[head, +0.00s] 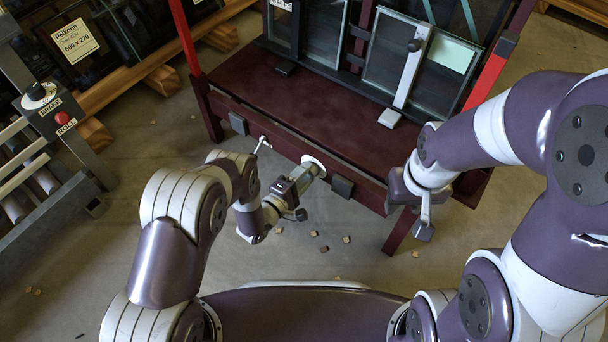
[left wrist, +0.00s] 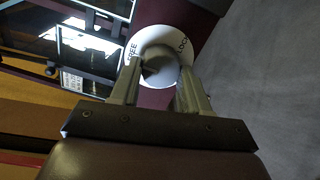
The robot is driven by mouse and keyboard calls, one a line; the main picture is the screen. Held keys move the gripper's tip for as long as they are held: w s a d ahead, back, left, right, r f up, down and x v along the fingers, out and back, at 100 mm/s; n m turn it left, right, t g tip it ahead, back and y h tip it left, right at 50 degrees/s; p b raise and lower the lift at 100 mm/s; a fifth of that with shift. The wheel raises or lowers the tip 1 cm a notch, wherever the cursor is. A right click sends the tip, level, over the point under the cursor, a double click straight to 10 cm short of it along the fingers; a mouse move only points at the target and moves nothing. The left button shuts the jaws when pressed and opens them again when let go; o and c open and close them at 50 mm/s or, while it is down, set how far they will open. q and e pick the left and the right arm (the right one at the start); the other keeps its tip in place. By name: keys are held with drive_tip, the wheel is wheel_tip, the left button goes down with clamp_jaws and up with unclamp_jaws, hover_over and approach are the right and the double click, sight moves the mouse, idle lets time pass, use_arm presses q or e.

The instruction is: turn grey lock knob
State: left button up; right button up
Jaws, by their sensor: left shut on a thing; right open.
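The grey lock knob (left wrist: 160,70) sits on a round white plate (left wrist: 158,38) marked FREE on the left and with partly hidden letters on the right. The plate also shows in the head view (head: 317,160), on the front beam of the dark red frame (head: 262,95). My left gripper (head: 309,172) reaches the plate, and in the left wrist view its two fingers (left wrist: 158,85) are closed on the knob's sides. The fingers and plate hide the knob in the head view. My right gripper (head: 425,222) is empty and open, in front of the frame's right end.
Glass panes (head: 385,60) stand on the frame, with a pale upright bar (head: 408,80) before them. A small white lever (head: 262,145) and dark blocks (head: 341,187) sit on the front beam. A roller stand (head: 62,125) with a red button is at left. Small wooden bits lie on the floor.

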use_arm(q)
drive_tip(key=shift+n, duration=0.5)
drive_tip(key=o, duration=1.1)
drive_tip(key=shift+c, duration=0.2)
